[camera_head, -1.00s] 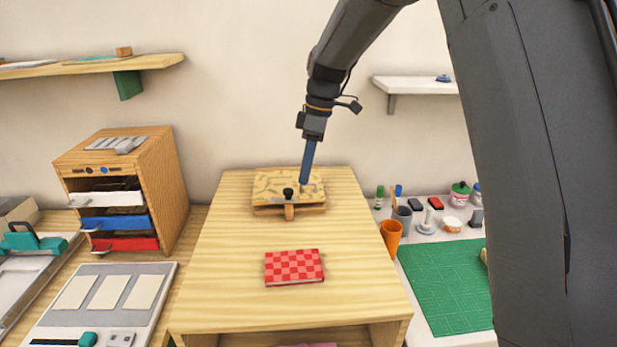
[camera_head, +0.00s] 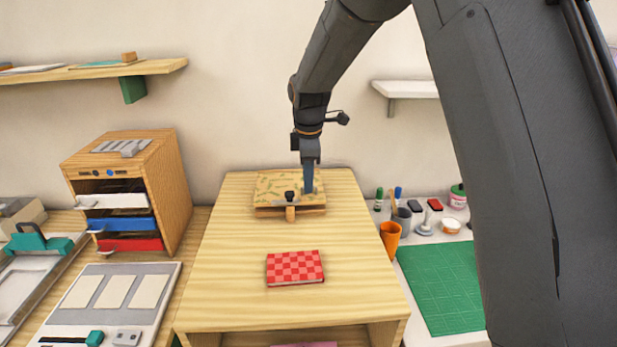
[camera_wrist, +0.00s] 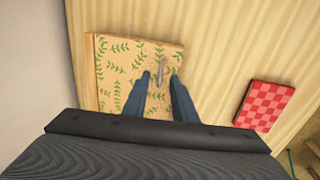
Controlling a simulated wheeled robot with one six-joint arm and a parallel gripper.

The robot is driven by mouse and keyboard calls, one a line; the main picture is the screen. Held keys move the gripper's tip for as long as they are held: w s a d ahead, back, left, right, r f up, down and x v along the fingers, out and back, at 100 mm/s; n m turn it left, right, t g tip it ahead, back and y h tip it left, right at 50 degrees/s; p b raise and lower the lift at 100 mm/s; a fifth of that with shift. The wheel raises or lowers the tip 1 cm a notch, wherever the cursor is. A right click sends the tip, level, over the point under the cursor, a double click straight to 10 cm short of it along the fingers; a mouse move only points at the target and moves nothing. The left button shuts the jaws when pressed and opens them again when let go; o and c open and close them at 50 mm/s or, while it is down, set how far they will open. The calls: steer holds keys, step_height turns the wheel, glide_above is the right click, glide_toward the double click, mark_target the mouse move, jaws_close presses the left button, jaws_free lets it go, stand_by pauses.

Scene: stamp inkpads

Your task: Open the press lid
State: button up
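The press (camera_head: 275,188) stands at the back of the wooden cabinet top, with a yellowish lid patterned with green leaves. The lid lies flat on its base. A small metal latch piece with a black knob (camera_head: 289,195) and a wooden tab (camera_head: 290,213) sit at its front edge. In the wrist view the lid (camera_wrist: 118,65) and a small metal piece (camera_wrist: 161,72) show beyond the fingers. My gripper (camera_head: 309,190) points down over the right part of the lid. Its two blue fingers show apart and empty in the wrist view (camera_wrist: 158,85). Whether the tips touch the lid I cannot tell.
A red checkered block (camera_head: 295,268) lies in front of the press on the cabinet top (camera_head: 235,280). A drawer unit (camera_head: 165,195) stands left. An orange cup (camera_head: 390,238) and a green mat (camera_head: 445,285) are right. The wood around the press is clear.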

jaws_close()
stand_by(1.5)
